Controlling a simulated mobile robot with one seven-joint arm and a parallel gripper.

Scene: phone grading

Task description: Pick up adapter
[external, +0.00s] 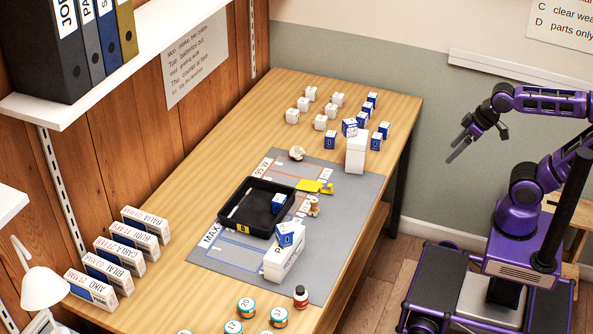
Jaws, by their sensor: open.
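Several small white blocks that look like plug adapters (319,122) stand in a loose group on the far part of the wooden table (245,120). Which one is the task's adapter, I cannot tell. My gripper (456,151) is open and empty. It hangs in the air to the right of the table's right edge, apart from everything on it, its fingers pointing down and left.
Blue-and-white boxes (376,141) stand right of the white blocks. Labelled boxes (120,265) line the left edge. Round tins (279,316) stand in front.

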